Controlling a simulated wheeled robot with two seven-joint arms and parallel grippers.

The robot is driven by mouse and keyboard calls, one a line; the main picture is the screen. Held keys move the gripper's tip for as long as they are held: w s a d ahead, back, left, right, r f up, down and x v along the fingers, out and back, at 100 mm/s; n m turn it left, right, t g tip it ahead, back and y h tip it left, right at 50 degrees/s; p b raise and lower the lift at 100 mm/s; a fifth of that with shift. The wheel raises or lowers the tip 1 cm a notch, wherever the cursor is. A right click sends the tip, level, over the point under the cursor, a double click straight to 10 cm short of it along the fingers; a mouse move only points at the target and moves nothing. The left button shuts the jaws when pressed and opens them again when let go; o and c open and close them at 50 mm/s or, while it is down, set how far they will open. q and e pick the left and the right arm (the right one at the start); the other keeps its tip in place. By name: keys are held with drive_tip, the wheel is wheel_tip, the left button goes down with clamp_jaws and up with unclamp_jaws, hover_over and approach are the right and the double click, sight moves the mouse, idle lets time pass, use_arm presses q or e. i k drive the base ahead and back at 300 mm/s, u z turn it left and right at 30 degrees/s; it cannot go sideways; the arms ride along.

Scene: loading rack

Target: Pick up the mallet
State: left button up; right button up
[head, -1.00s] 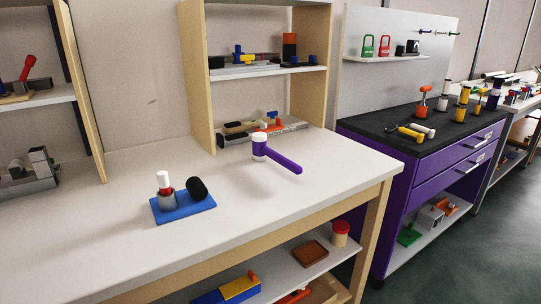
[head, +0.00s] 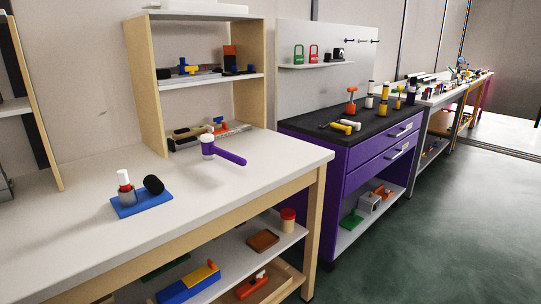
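A mallet with a purple handle and a white-and-purple head (head: 228,157) lies on the white worktop, near its right end and in front of the wooden shelf unit. Its head is at the left and its handle points right, toward the worktop's right edge. Nothing touches or covers it. Neither of my grippers shows in the head view.
A blue base (head: 143,203) with a white-and-red piece and a black cylinder stands on the worktop (head: 70,240) left of the mallet. A shelf unit (head: 152,90) rises behind. A purple cabinet (head: 345,180) stands to the right. Green floor (head: 430,240) is open at the right.

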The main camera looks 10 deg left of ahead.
sight(209, 151)
drive_tip(key=z, duration=1)
drive_tip(key=i, duration=1.3)
drive_tip(key=u, duration=0.65)
